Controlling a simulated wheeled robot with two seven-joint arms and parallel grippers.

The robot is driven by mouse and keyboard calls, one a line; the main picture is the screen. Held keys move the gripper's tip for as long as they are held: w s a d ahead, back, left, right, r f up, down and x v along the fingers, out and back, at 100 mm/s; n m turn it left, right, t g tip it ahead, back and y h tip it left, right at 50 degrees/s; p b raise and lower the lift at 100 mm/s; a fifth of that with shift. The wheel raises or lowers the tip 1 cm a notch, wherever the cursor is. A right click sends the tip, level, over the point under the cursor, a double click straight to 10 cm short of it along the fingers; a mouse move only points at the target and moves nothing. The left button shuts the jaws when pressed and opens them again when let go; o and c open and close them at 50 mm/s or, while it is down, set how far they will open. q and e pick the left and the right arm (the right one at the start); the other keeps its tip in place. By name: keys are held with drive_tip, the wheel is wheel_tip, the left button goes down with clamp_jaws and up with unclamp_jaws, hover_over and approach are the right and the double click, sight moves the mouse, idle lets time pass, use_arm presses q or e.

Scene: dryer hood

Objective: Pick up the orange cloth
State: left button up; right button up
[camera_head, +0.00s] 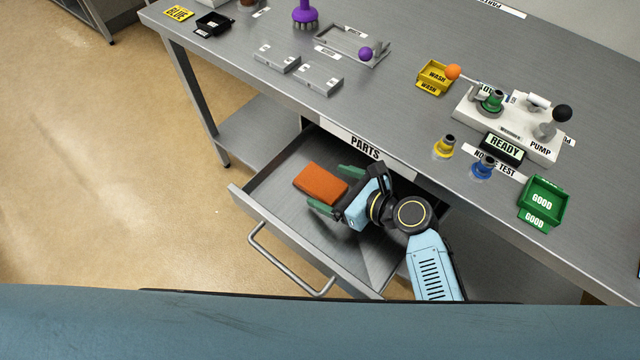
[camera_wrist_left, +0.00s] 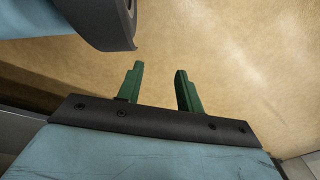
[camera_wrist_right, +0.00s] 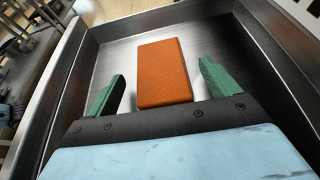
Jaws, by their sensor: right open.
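The orange cloth (camera_head: 320,183) is a flat folded block lying in the open drawer (camera_head: 262,190). My right gripper (camera_head: 335,189) is inside the drawer, with its green fingers open and pointing at the cloth. In the right wrist view the cloth (camera_wrist_right: 163,72) lies ahead, its near end between the two open fingers (camera_wrist_right: 160,83), with a gap on each side. My left gripper (camera_wrist_left: 159,80) is open and empty above the tan floor in the left wrist view. It is not seen in the head view.
The drawer's walls and front handle (camera_head: 290,262) surround my right gripper. The steel table (camera_head: 390,110) overhangs the drawer's back. On it are a yellow bin (camera_head: 435,78), a green bin (camera_head: 542,204), a pump unit (camera_head: 515,125) and small nozzles. The floor at left is clear.

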sight(320, 184)
use_arm(q)
drive_tip(key=shift+w+d+r+b, duration=0.1)
drive_tip(key=shift+w+r+b, duration=0.1)
drive_tip(key=shift+w+r, duration=0.25)
drive_tip(key=shift+w+d+r+b, duration=0.15)
drive_tip(key=shift+w+r, duration=0.1)
drive_tip(key=shift+w, duration=0.4)
use_arm(e)
drive_tip(key=shift+x, duration=1.25)
drive_tip(key=c, duration=1.1)
